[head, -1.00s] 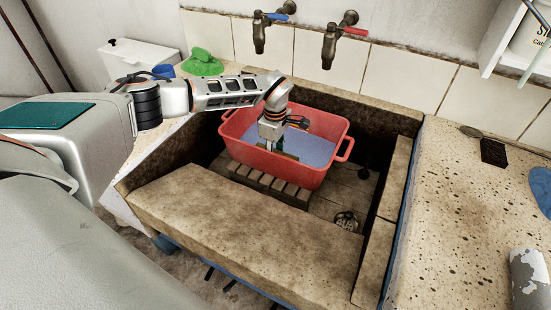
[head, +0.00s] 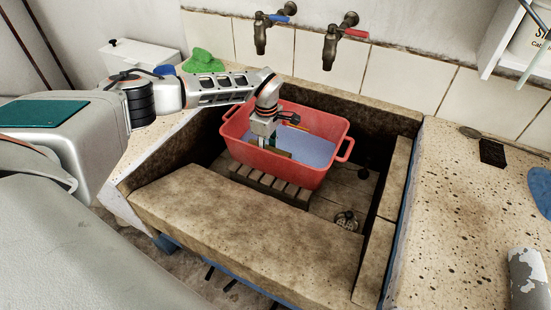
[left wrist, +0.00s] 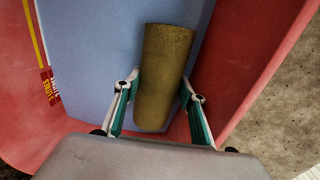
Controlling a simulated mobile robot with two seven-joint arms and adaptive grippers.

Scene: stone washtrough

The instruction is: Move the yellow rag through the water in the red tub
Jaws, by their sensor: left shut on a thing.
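The red tub (head: 302,174) stands in the stone trough and holds pale blue water (head: 312,149). My left gripper (head: 268,149) reaches down inside the tub at its near left side. In the left wrist view my left gripper (left wrist: 158,108) is shut on the yellow rag (left wrist: 166,65), a dull brownish-yellow roll. The rag lies between the two fingers over the blue water (left wrist: 95,60), with the red tub wall (left wrist: 232,60) close on the right. How deep the rag sits is hard to tell. My right gripper is out of view.
The tub rests on a slatted wooden rack (head: 270,187) in the trough (head: 240,222); a drain (head: 346,220) is to its right. Two taps (head: 329,48) hang behind. A green cloth (head: 204,62) lies on the left ledge. A dark block (head: 492,152) sits on the right ledge.

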